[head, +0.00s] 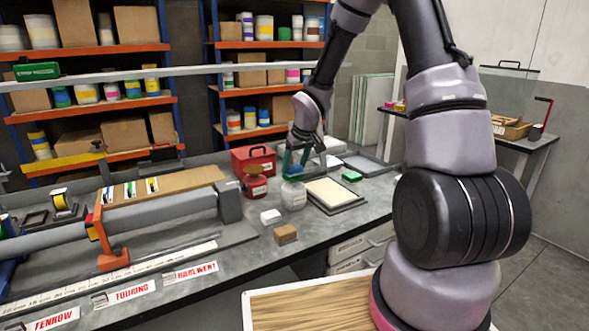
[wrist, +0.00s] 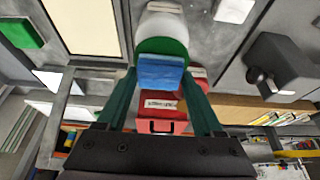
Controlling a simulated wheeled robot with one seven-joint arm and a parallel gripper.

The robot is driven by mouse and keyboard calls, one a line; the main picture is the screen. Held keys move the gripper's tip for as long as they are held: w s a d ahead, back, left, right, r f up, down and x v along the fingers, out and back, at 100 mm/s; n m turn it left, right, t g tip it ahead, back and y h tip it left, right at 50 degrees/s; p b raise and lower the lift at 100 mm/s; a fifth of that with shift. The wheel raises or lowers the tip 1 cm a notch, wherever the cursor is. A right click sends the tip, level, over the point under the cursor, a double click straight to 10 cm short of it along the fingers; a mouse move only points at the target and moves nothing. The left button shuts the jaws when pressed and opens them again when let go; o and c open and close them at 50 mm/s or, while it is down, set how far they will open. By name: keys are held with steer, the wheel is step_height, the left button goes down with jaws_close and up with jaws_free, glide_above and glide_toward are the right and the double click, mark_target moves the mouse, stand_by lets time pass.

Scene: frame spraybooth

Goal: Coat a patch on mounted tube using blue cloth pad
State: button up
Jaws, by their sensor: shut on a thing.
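The mounted tube (head: 150,218) is a long grey pipe lying along the left of the bench, with an orange clamp (head: 108,250) on it. My gripper (wrist: 160,90) has green fingers shut on the blue cloth pad (wrist: 160,72). In the wrist view the white and green jar (wrist: 162,30) is just beyond the pad. I cannot tell if pad and jar touch.
A red jar (head: 255,186) and a red toolbox (head: 252,160) stand left of my gripper. A framed cream panel (head: 332,194), a green block (head: 351,175), a white block (head: 270,216) and a brown block (head: 286,234) lie nearby. A grey rail (head: 190,72) crosses above the bench.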

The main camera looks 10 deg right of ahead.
mark_target(295, 168)
steer(key=shift+r, duration=2.8)
